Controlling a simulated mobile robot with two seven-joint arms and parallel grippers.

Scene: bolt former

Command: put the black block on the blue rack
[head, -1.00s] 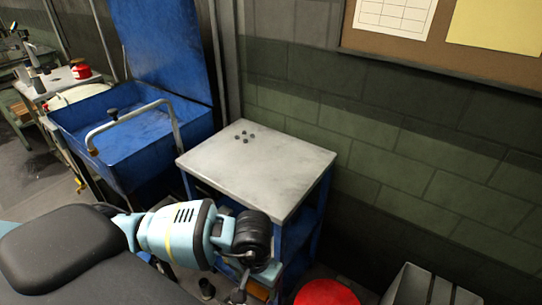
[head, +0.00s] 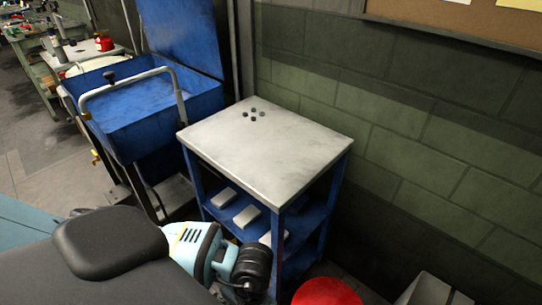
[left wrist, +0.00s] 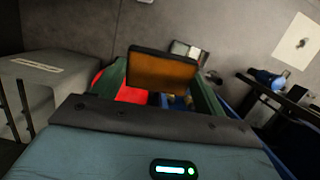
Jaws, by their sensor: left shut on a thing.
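The blue rack (head: 313,215) stands in the middle of the head view, with a grey top (head: 265,147) and open shelves below. Several small dark round pieces (head: 254,115) lie on its top, and pale blocks (head: 246,215) lie on a shelf. In the left wrist view my left gripper (left wrist: 160,75) is shut on a block (left wrist: 162,72) with a dark edge and an orange-brown face, which I take for the black block. In the head view my left wrist is low at the rack's front; its fingers and the block are out of sight. My right gripper is not in view.
A blue basin (head: 150,125) with a grey bent pipe stands left of the rack. A red round object (head: 327,292) and a grey box (head: 432,290) are at the lower right. A block wall is behind. Most of the rack's top is clear.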

